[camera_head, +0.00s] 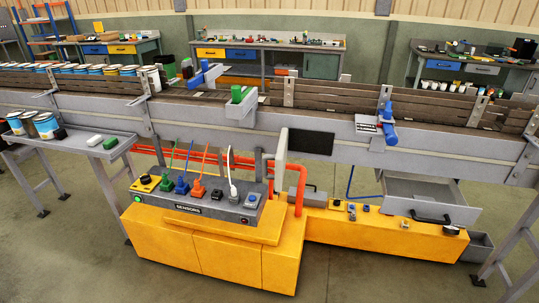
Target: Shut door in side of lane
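The grey lane (215,107) runs across the view from left to right. In its near side, around the middle, is a dark rectangular opening (310,141). A pale grey panel (281,146) stands out from the left edge of this opening, seen nearly edge-on; it looks like the door, swung open. Its hinge and handle cannot be made out. Neither of my grippers shows in the view.
A yellow cabinet with a sensor box (198,206) and upright plugs stands below the door, with an orange pipe (301,190) close by. An open grey drawer (425,194) juts out at right. A side shelf (70,146) holds several cans.

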